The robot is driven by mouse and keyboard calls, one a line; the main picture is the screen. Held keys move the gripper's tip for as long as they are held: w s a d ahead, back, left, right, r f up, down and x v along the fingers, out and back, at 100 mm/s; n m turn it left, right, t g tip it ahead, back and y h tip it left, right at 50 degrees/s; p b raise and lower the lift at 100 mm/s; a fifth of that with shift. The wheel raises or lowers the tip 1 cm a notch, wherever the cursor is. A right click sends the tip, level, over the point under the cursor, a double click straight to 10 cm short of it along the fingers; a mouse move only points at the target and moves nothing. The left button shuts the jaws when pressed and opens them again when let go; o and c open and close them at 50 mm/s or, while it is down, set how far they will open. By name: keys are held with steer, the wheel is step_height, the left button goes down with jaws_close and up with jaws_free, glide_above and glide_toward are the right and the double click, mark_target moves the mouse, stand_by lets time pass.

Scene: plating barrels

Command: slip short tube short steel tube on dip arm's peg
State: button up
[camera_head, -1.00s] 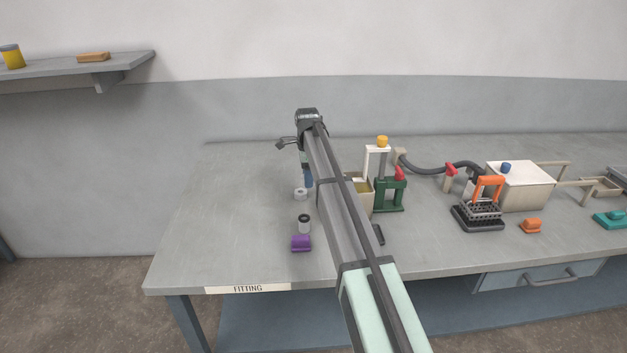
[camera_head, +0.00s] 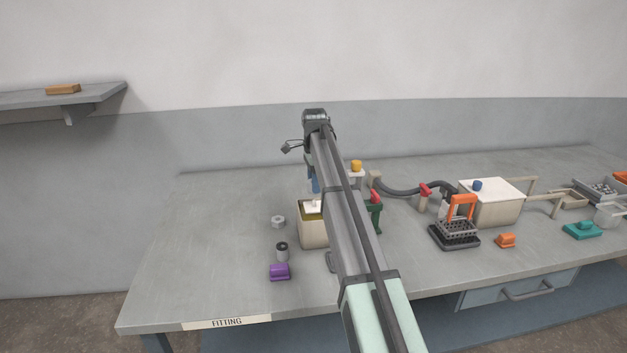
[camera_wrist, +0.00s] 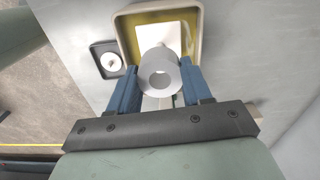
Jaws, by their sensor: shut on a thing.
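In the wrist view, the short steel tube (camera_wrist: 160,72) is a light grey ring-shaped piece. My gripper (camera_wrist: 157,88) holds it between two blue fingers, its open bore facing the camera. Behind it is a cream tank (camera_wrist: 128,42) with yellow liquid and a white plate inside. In the head view, my gripper (camera_head: 314,185) is at the tank (camera_head: 314,233); the tube cannot be made out there.
A black rack with an orange handle (camera_head: 461,206) and a white-topped box (camera_head: 492,203) stand to the right. The left bench is clear.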

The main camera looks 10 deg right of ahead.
steer(key=shift+f, duration=2.5)
steer(key=shift+f, duration=0.6)
steer(key=o, duration=0.8)
steer(key=shift+c, duration=0.2)
step_height(320, 180, up, 11)
stand_by(0.4)
